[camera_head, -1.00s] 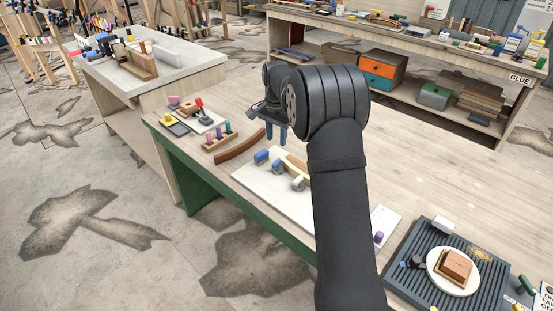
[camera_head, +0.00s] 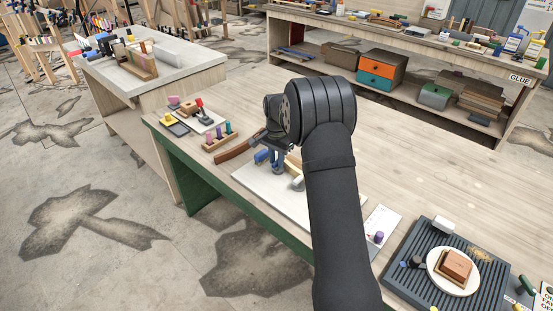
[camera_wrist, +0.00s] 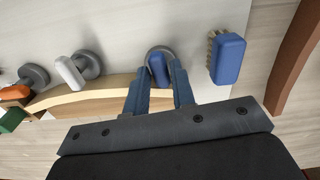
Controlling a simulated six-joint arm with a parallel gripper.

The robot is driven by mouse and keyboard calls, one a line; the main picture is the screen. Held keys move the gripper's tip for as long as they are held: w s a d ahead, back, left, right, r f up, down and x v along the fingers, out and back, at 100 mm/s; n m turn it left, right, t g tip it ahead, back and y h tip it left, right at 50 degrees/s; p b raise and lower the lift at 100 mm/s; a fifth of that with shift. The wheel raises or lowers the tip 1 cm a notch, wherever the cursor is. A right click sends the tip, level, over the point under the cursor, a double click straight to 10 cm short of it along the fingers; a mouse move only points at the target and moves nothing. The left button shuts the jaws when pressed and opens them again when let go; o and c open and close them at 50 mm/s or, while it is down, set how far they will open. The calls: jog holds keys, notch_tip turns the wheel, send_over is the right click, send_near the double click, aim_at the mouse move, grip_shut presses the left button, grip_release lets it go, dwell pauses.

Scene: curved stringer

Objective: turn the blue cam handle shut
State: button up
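The blue cam handle (camera_wrist: 158,70) sits on a round grey cam (camera_wrist: 165,52) at the top middle of the wrist view. My gripper (camera_wrist: 158,78) is open, one blue finger on each side of the handle. Whether either finger touches it I cannot tell. The pale curved wood strip (camera_wrist: 88,97) runs beside the cams and passes behind my fingers. A white cam handle (camera_wrist: 70,73) and another grey cam (camera_wrist: 36,74) lie to the left. In the head view my gripper (camera_head: 277,163) is low over the white board (camera_head: 262,184) and hides the blue handle.
A blue brush (camera_wrist: 228,60) lies just right of the fingers, with a brown curved piece (camera_wrist: 294,58) beyond it. A rack of colored pegs (camera_head: 220,138) stands behind on the bench. A ribbed grey tray (camera_head: 407,283) is at the right. The bench behind the arm is clear.

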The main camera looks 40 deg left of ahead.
grip_shut()
jog(key=shift+m, duration=0.7)
jog(key=shift+o, duration=2.1)
grip_release()
notch_tip(320, 180, up, 18)
jog(key=shift+f, duration=0.25)
